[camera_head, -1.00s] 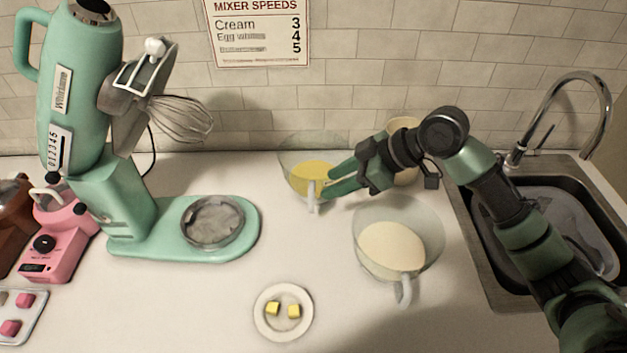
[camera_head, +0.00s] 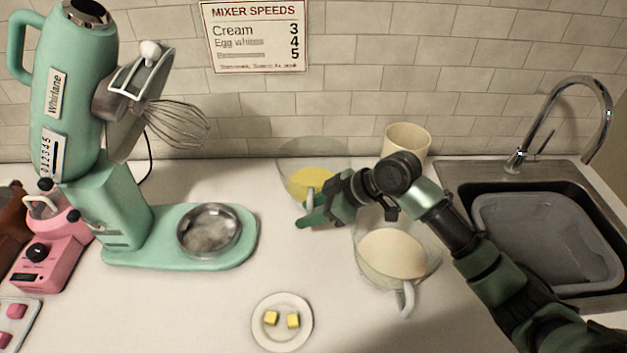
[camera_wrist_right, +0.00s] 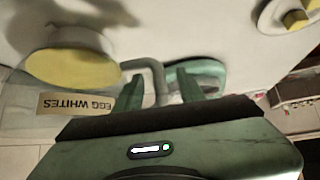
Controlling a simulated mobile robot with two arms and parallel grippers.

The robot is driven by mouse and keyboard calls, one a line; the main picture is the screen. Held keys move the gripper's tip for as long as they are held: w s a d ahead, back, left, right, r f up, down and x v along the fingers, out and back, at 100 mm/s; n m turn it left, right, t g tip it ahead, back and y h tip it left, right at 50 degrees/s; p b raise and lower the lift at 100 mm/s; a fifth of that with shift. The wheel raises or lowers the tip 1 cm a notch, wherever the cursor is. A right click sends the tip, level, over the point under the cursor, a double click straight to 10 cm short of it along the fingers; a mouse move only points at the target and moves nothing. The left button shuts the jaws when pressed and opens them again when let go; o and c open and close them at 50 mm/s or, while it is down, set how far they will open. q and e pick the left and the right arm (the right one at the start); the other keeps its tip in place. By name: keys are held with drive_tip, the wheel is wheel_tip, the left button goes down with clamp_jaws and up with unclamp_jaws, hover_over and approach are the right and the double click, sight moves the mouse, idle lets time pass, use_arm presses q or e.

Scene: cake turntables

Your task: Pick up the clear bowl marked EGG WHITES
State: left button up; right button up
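The clear bowl (camera_head: 312,157) holds yellow contents and stands near the back wall. The wrist view shows it at the left with an upside-down EGG WHITES label (camera_wrist_right: 75,104). Its grey handle (camera_wrist_right: 153,72) points out between my right gripper's fingers (camera_wrist_right: 158,92). In the head view my right gripper (camera_head: 312,218) is beside the handle, at the bowl's front. The fingers look apart, with gaps beside the handle; contact cannot be told. A second clear bowl (camera_head: 393,252) with cream contents stands to the right, partly behind my right arm. My left gripper is not in view.
A green mixer (camera_head: 125,235) stands left, with a metal bowl (camera_head: 209,230) on its base. A plate (camera_head: 282,338) with two yellow cubes lies in front. A beige cup (camera_head: 407,140) stands at the back. The sink (camera_head: 545,235) is at the right.

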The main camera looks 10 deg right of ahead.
drive_tip(key=shift+f, duration=0.1)
clamp_jaws()
idle(1.2)
